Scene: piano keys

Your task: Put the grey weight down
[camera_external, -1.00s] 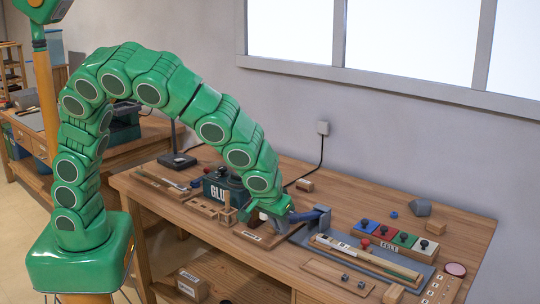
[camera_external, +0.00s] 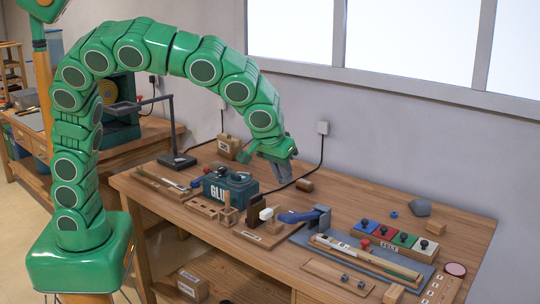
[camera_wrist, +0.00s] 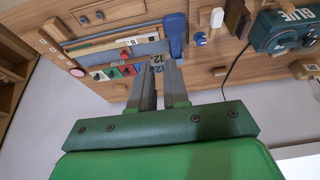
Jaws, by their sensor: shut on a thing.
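My gripper (camera_external: 277,172) is raised above the back of the bench, behind the hammer. In the wrist view, the two grey fingers (camera_wrist: 162,75) point away from the green palm, with a narrow gap near the palm. A separate grey faceted lump (camera_external: 420,207) rests on the bench at the back right.
The wooden bench (camera_external: 345,203) has free room behind the hammer (camera_external: 318,216) and before the wall. A green glue box (camera_external: 229,187) stands to the left. A tray with coloured blocks (camera_external: 384,238) is to the right. A black cable runs near the gripper.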

